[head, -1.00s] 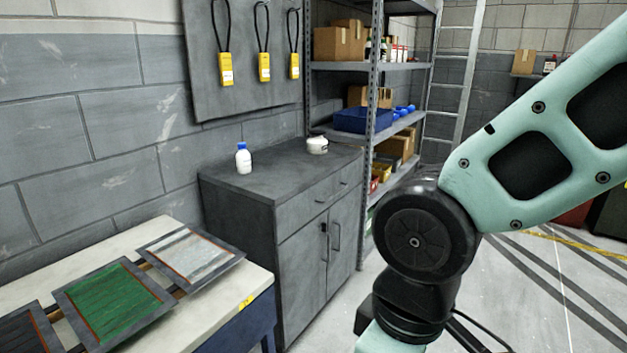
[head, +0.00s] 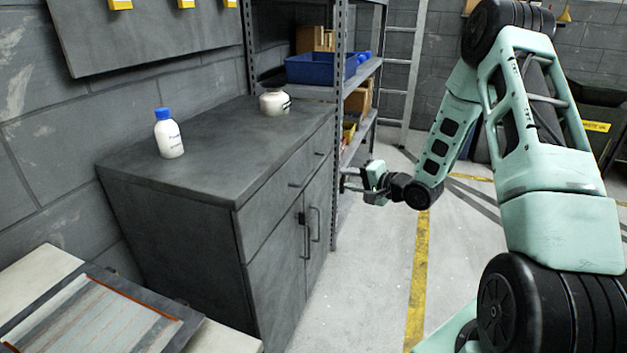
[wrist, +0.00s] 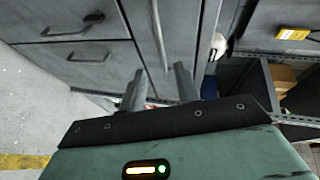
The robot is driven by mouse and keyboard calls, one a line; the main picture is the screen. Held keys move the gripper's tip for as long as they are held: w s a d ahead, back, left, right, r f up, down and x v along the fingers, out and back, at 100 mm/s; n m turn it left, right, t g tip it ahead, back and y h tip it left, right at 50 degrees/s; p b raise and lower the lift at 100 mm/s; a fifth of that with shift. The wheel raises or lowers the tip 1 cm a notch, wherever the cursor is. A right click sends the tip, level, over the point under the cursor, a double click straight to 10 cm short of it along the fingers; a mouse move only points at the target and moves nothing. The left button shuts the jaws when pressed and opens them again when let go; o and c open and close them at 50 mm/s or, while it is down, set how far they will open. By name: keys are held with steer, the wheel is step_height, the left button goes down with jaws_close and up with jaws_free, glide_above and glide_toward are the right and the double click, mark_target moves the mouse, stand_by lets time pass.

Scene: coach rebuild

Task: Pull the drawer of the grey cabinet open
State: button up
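The grey cabinet (head: 165,225) stands against the wall, with one wide drawer (head: 268,205) above two doors. The drawer looks shut. In the wrist view its front (wrist: 183,25) carries a long bar handle (wrist: 157,32), which runs down the picture toward the space between my fingertips. My gripper (head: 347,180) is beyond the cabinet's far right front corner in the head view, seemingly apart from the cabinet. In the wrist view my gripper (wrist: 160,78) is open and empty, its fingers pointing at the drawer side. I cannot tell the depth between fingers and handle.
A white bottle with blue cap (head: 169,135) and a white jar (head: 274,102) stand on the cabinet top. A shelf rack with a blue bin (head: 318,68) is close behind my gripper. A workbench (head: 38,272) is at lower left. Floor before the cabinet is clear.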

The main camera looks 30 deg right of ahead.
mark_target(314, 169)
steer(key=shift+m+t, duration=0.4)
steer(key=shift+m, duration=0.1)
steer(key=x, duration=0.5)
steer(key=d+x, duration=0.1)
steer(key=x, duration=1)
steer(key=shift+w+d+f, duration=0.15)
steer(key=shift+d+f, duration=0.2)
steer(key=shift+d, duration=0.05)
jaws_close()
